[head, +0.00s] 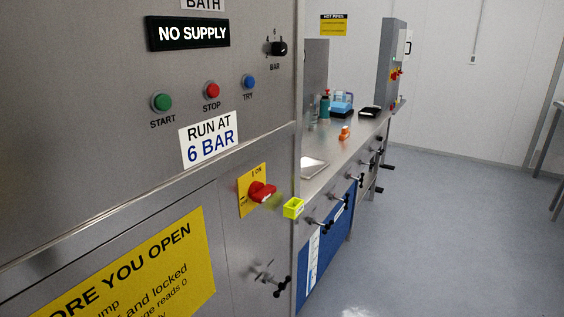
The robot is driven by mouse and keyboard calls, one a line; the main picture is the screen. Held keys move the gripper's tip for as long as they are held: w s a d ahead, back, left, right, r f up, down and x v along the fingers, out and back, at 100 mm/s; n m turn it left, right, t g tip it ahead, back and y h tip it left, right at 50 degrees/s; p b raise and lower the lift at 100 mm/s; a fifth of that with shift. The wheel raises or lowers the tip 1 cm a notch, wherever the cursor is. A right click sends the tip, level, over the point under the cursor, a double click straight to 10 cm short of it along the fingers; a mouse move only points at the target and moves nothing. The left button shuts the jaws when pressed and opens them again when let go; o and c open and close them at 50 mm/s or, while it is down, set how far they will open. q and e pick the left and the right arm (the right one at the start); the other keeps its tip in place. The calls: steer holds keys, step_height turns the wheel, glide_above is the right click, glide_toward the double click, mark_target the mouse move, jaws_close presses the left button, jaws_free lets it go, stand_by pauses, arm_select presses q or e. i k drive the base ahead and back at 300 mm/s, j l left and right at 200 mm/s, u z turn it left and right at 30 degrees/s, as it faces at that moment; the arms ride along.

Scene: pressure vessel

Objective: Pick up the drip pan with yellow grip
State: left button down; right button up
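A flat, pale metal pan (313,168) lies on the steel counter, just right of the large steel cabinet's edge. The cabinet may hide its left part. A bright yellow box-shaped piece (293,208) sticks out at the cabinet's right edge, below the pan in the picture, with a blurred greenish streak to its left. I cannot tell whether this yellow piece is the drip pan's grip or a separate part. Neither of my grippers shows in the head view.
The steel cabinet (120,110) with buttons and a red rotary switch (262,192) fills the left. Black-handled clamps (318,223) stick out along the counter (345,145). An orange item (344,132), a teal bottle (325,105) and a blue device (342,104) stand farther back. The floor (450,230) at right is clear.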

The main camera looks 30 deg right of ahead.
mark_target(310, 167)
steer(key=z, duration=1.15)
steer(key=i+u, duration=0.1)
steer(key=u, duration=0.4)
steer(key=i+l+u, duration=0.1)
steer(key=u, duration=0.4)
steer(key=l+u, duration=0.15)
steer(key=u, duration=0.3)
steer(key=i+l+u, duration=0.2)
steer(key=l+u, duration=0.2)
steer(key=l, duration=0.55)
steer(key=i+l+u, duration=0.1)
steer(key=l+u, duration=0.3)
steer(key=l, duration=0.6)
steer(key=k+l+u, duration=0.1)
steer(key=l+u, duration=0.3)
steer(key=l, duration=0.55)
